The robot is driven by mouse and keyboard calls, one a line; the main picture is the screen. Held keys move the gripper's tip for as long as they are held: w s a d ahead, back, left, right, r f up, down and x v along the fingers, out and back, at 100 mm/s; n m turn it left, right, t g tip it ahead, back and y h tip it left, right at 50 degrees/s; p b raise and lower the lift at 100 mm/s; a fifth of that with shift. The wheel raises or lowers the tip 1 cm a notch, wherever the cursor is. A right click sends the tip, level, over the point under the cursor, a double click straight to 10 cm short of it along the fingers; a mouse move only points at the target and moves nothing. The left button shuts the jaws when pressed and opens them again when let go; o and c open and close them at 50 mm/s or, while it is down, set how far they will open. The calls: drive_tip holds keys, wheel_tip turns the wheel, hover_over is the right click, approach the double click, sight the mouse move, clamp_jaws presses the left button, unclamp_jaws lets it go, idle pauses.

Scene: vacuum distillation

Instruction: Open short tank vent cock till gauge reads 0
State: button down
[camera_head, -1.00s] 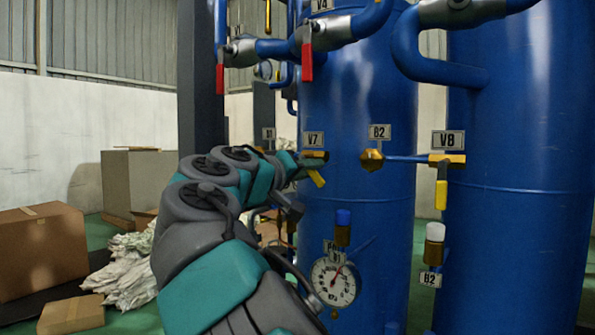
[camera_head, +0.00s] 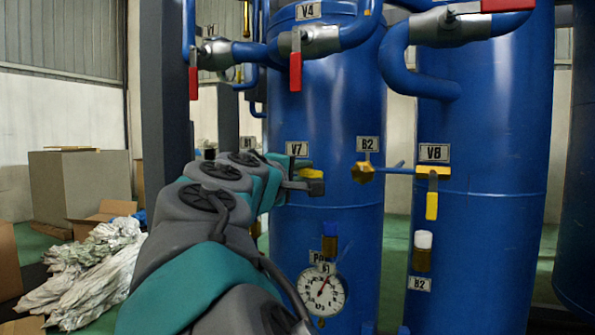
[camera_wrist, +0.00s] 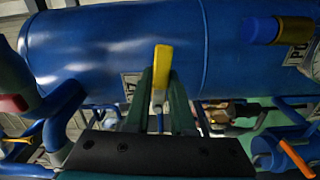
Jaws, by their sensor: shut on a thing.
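The short blue tank (camera_head: 345,100) stands in the middle of the head view, with a cock labelled V7 (camera_head: 297,149) on its side. The cock's yellow lever (camera_wrist: 161,65) lies between my two gripper fingers in the wrist view. My gripper (camera_head: 313,187) is shut on this lever, and its dark tips hide most of the lever in the head view. The round white gauge (camera_head: 322,291) is low on the tank. Its red needle points up and to the right; the numbers are too small to read.
A second blue tank (camera_head: 480,240) to the right carries the V8 cock (camera_head: 432,190), its yellow lever hanging down. Red-handled valves (camera_head: 295,65) and pipes are above my arm. Cartons and pale sacks (camera_head: 95,270) lie on the floor at left.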

drive_tip(key=shift+a+r+n, duration=0.15)
drive_tip(key=shift+r+n, duration=0.05)
drive_tip(key=shift+n, duration=0.3)
drive_tip(key=c, duration=1)
unclamp_jaws()
drive_tip(key=shift+o, duration=1.2)
drive_tip(key=shift+f, duration=0.1)
drive_tip(key=shift+f, duration=0.1)
